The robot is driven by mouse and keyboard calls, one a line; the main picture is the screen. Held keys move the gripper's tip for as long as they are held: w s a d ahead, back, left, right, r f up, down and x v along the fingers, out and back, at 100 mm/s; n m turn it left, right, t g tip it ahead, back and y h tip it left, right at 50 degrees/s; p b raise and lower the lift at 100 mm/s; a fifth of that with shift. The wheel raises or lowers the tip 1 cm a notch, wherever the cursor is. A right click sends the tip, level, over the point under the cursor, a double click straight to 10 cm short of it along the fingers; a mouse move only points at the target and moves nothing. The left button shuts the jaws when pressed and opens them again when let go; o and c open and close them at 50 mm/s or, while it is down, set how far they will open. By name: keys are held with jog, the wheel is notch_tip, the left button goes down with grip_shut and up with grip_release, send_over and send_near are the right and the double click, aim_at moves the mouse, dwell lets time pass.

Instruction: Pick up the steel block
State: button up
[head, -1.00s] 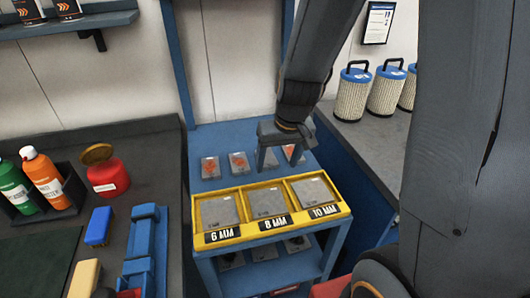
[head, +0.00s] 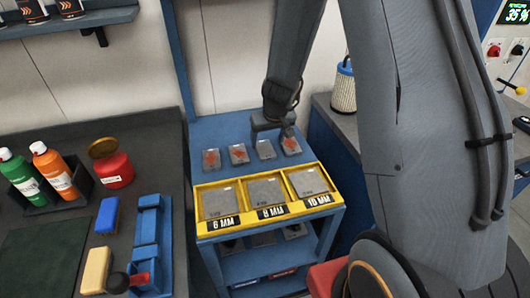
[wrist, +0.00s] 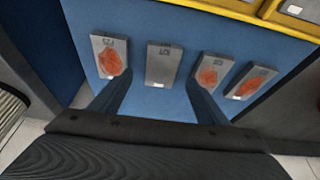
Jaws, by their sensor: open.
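Several flat grey blocks lie in a row on the blue top of the cart. One plain grey steel block (head: 265,149) is second from the right in the head view and has no orange patch; it also shows in the wrist view (wrist: 163,66). The others, such as the far-right one (head: 291,146), carry orange-red patches. My gripper (head: 271,139) is open and empty, above and just behind the two right-hand blocks. In the wrist view the fingers of my gripper (wrist: 160,88) point down on either side of the plain block, apart from it.
A yellow tray (head: 198,214) with compartments marked 6 MM, 8 MM and 10 MM sits at the cart's front edge, with grey plates inside. A dark bench (head: 40,146) with bottles, a red container (head: 112,168) and a blue vise (head: 148,232) stands at left. A grey counter is at right.

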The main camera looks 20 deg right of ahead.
aim_at(265, 148)
jog(key=b+x, duration=0.3)
jog(key=x, duration=0.2)
jog(key=shift+s+a, duration=0.1)
jog(key=shift+c, duration=0.2)
jog(key=shift+r, duration=0.1)
grip_shut()
